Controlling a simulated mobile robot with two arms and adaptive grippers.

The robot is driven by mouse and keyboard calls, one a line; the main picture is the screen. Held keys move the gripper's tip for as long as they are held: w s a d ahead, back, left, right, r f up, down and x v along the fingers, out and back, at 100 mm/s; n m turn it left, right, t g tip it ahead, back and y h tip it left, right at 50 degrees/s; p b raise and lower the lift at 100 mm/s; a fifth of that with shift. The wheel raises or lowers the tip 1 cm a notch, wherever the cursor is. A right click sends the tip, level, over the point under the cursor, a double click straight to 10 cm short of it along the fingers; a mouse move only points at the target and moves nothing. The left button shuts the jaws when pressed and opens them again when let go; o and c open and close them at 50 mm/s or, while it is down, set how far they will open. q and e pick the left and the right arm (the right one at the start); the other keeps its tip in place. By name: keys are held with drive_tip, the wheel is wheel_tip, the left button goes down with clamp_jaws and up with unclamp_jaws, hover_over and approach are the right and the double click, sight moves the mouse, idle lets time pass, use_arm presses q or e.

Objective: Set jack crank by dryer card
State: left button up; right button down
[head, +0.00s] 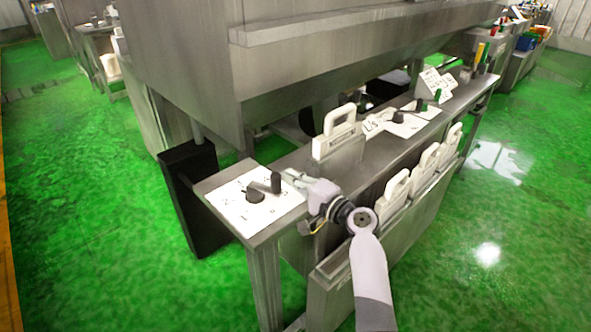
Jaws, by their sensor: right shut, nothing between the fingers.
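A black crank (256,194) with an upright knob sits on a white marked dial plate (235,210) at the near left end of the bench. A second dark crank (398,117) sits on another white plate farther along. I cannot tell from labels which is the jack crank. My left gripper is out of view.
A white handled block (338,142) stands on the bench behind my right gripper. Several similar ones (394,190) hang in a metal rack on the bench front. A large steel housing (330,60) overhangs the back. Green floor is open to left and right.

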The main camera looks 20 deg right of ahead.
drive_tip(key=shift+s+a+f, duration=0.1)
drive_tip(key=shift+s+a, duration=0.1)
drive_tip(key=shift+s, duration=0.25)
drive_tip(key=shift+s+a, duration=0.3)
drive_tip(key=shift+s, duration=0.05)
drive_tip(key=shift+s+a, duration=0.25)
drive_tip(key=shift+s, duration=0.1)
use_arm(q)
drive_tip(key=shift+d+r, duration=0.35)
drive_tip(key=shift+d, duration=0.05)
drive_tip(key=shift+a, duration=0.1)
